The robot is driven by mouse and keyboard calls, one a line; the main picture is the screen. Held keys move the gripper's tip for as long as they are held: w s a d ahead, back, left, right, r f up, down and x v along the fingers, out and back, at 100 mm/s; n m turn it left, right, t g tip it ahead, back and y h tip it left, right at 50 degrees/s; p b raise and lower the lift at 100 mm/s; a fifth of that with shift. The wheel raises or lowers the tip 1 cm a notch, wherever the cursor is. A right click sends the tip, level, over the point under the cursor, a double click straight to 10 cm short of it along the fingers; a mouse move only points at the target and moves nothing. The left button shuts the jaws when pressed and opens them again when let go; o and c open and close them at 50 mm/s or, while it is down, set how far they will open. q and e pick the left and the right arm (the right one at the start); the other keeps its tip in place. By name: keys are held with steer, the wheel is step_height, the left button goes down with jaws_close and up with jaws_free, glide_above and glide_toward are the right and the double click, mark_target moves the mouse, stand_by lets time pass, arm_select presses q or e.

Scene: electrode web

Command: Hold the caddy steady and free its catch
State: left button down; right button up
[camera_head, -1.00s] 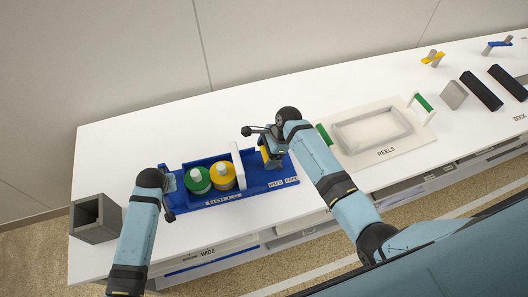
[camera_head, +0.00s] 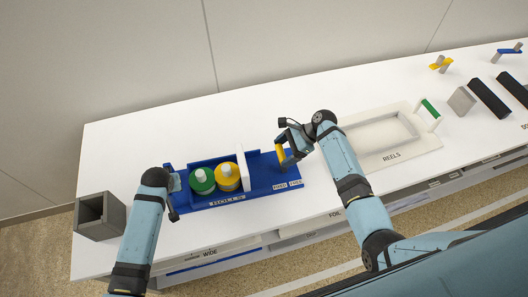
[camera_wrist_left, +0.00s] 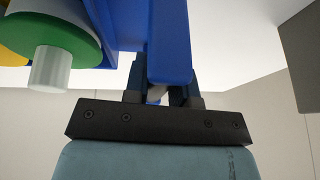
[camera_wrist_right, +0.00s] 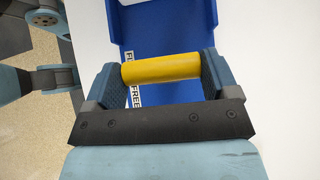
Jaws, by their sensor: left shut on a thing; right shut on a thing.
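The blue caddy (camera_head: 262,178) lies on the white bench, holding a green reel (camera_head: 202,181) and a yellow reel (camera_head: 228,177) left of a white divider (camera_head: 243,167). A yellow catch bar (camera_head: 281,155) stands at its right part, above the FIXED and FREE labels (camera_head: 288,185). My right gripper (camera_head: 288,152) is shut on this bar; the right wrist view shows the bar (camera_wrist_right: 160,68) spanning between both fingers. My left gripper (camera_head: 174,186) is at the caddy's left end; in the left wrist view its fingers (camera_wrist_left: 158,90) close on the blue end part (camera_wrist_left: 170,45). The catch's base is partly hidden.
A grey open box (camera_head: 99,216) stands left of the caddy. A cream REELS tray (camera_head: 400,155) with green handles lies to the right. Dark blocks (camera_head: 489,98) and a grey block (camera_head: 461,101) are farther right. Bench behind the caddy is clear.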

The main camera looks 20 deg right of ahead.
steer(key=d+f+y, duration=0.2)
steer(key=d+y, duration=0.1)
steer(key=d, duration=0.4)
steer(key=shift+s+f, duration=0.3)
steer(key=shift+f, duration=0.05)
stand_by(0.4)
steer(key=o, duration=1.2)
steer(key=shift+c, duration=0.2)
steer(key=shift+r, duration=0.1)
steer(key=v, duration=1.2)
steer(key=shift+s+d, duration=0.15)
steer(key=shift+s, duration=0.05)
